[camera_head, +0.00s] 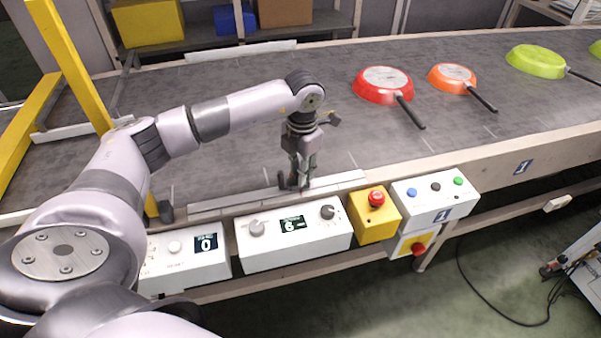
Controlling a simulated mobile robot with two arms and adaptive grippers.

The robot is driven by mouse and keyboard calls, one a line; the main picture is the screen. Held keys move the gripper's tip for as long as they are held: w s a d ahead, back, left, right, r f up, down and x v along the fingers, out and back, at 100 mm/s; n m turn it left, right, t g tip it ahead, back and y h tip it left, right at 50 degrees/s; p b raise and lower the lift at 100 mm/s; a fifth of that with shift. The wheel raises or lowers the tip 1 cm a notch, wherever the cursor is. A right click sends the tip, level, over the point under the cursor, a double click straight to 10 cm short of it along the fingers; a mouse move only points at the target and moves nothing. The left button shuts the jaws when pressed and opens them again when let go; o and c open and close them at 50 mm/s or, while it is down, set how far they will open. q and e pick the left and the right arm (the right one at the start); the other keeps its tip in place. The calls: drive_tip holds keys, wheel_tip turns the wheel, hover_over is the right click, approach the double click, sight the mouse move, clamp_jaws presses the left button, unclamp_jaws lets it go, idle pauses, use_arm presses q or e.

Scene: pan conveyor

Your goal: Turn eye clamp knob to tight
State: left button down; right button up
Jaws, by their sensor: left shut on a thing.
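My left gripper (303,184) reaches down to the pale side rail at the near edge of the conveyor. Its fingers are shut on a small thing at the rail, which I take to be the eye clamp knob. The fingers hide most of the knob, so I cannot tell its angle or whether it is tight. A small dark part (283,181) stands on the rail just left of the fingers. My right gripper is not in view.
Below the rail are a white control box (265,262) with knobs, a counter box (190,276), a yellow box with a red emergency button (376,199), and a push-button box (435,211).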

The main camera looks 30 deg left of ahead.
use_arm(q)
drive_tip(key=shift+m+b, duration=0.45)
drive_tip(key=shift+m, duration=0.75)
drive_tip(key=c, duration=1.6)
unclamp_jaws()
drive_tip(key=shift+r, duration=0.1)
wheel_tip(320, 180, up, 12)
drive_tip(key=shift+s+d, duration=0.15)
drive_tip(key=shift+d, duration=0.05)
